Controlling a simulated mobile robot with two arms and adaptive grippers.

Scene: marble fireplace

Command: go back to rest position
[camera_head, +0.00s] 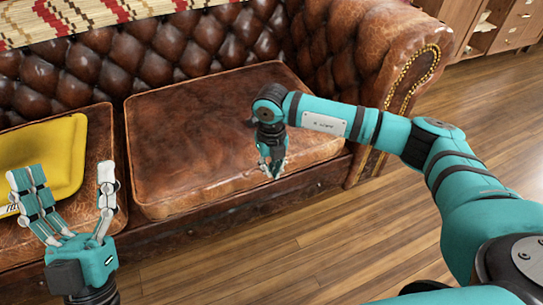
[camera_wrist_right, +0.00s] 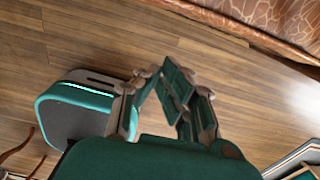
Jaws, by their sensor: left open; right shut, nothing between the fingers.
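My left gripper (camera_head: 66,185) is at the lower left of the head view, with its fingers pointing up and spread wide. It is open and empty, in front of the left seat cushion. My right gripper (camera_head: 272,168) hangs fingers-down from the bent right arm, in front of the right seat cushion in the head view. It is shut with nothing in it. In the right wrist view its fingers (camera_wrist_right: 164,78) come together above the wooden floor. I cannot tell its exact distance from the cushion.
A brown tufted leather sofa (camera_head: 215,140) spans the upper left, with a patterned blanket (camera_head: 75,18) on its back. A wooden cabinet (camera_head: 490,22) stands at the upper right. Bare wooden floor (camera_head: 330,225) lies in front of the sofa.

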